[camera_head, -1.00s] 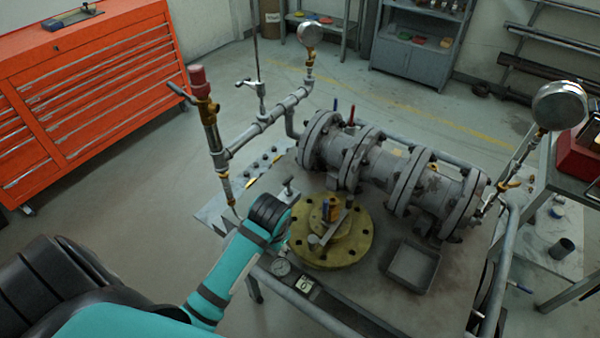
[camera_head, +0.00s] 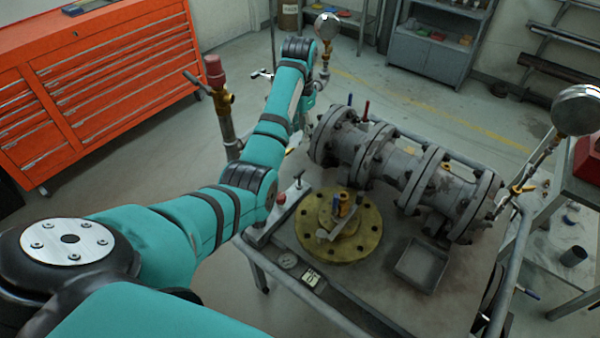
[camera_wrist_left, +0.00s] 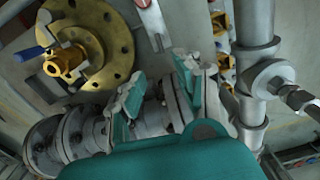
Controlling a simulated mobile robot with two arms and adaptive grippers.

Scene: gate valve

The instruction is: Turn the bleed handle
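A small metal T-shaped handle (camera_head: 262,74), which may be the bleed handle, shows just left of my left arm in the head view. Its stem and much of the pipe below are hidden behind the arm. My left gripper (camera_head: 308,104) is mostly hidden by its wrist, beside the pipework left of the flanged valve body (camera_head: 405,172). In the left wrist view the teal fingers of my left gripper (camera_wrist_left: 153,92) are spread apart, with nothing held between them. A side fitting (camera_wrist_left: 268,78) on a grey pipe stands right of the fingers, apart from them. My right gripper is out of view.
A brass flange (camera_head: 365,239) with a small valve and a grey tray (camera_head: 421,265) are on the cart. A red-capped brass valve (camera_head: 215,72) and pressure gauges (camera_head: 327,27) stand up as obstacles. An orange tool cabinet (camera_head: 110,70) is at left.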

